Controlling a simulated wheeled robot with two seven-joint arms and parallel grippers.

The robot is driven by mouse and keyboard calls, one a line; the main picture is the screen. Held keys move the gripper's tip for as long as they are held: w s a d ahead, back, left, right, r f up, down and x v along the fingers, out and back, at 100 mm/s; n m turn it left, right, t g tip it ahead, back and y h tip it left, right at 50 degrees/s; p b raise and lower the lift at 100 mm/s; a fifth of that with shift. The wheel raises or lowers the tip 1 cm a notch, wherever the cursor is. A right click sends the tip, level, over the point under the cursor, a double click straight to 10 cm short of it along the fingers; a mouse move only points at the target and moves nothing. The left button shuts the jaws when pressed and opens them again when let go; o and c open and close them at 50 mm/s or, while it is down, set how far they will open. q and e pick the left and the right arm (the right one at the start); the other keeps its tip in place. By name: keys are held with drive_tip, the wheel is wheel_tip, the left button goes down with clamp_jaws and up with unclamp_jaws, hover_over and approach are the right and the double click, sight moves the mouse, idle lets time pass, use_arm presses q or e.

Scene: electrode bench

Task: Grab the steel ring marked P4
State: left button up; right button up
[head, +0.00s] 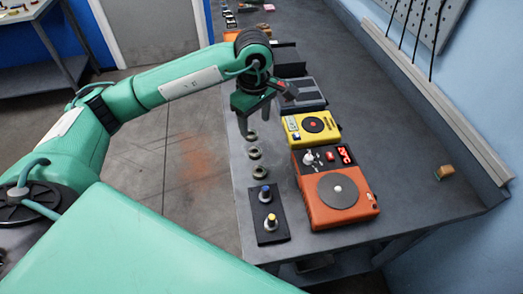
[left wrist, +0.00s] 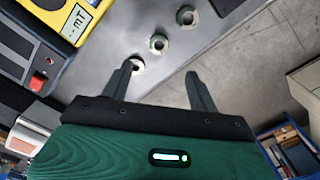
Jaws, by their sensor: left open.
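Three small steel rings lie in a row along the left edge of the grey bench in the head view: a far ring (head: 251,137), a middle ring (head: 254,153) and a near ring (head: 249,172). No P4 mark can be read on any of them. My left gripper (head: 256,115) is open and empty, above the bench just beyond the far ring. In the left wrist view the fingers (left wrist: 161,72) are spread apart. One ring (left wrist: 138,64) sits by the left fingertip, which partly covers it. The other two rings (left wrist: 158,44) (left wrist: 188,22) lie farther up. My right gripper is not in view.
A yellow box (head: 298,121), an orange device with a round disc (head: 313,207) and a grey device (head: 311,94) stand right of the rings. A black plate (head: 270,238) with two pegs lies nearer. A small wooden block (head: 443,173) sits far right; the bench between is clear.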

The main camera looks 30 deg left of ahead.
sight(255, 148)
use_arm(q)
wheel_tip(255, 148, down, 6)
drive_tip(key=shift+p, duration=0.55)
drive_tip(key=shift+f, duration=0.45)
drive_tip(key=shift+a+f+p, duration=0.1)
drive_tip(key=shift+f+p, duration=0.25)
drive_tip(key=shift+p, duration=0.1)
wheel_tip(255, 148, down, 4)
drive_tip(key=shift+w+a+r+p, duration=0.1)
drive_tip(key=shift+r+p, duration=0.15)
drive_tip(key=shift+p, duration=0.45)
drive_tip(key=shift+f, duration=0.4)
drive_tip(key=c, duration=1.1)
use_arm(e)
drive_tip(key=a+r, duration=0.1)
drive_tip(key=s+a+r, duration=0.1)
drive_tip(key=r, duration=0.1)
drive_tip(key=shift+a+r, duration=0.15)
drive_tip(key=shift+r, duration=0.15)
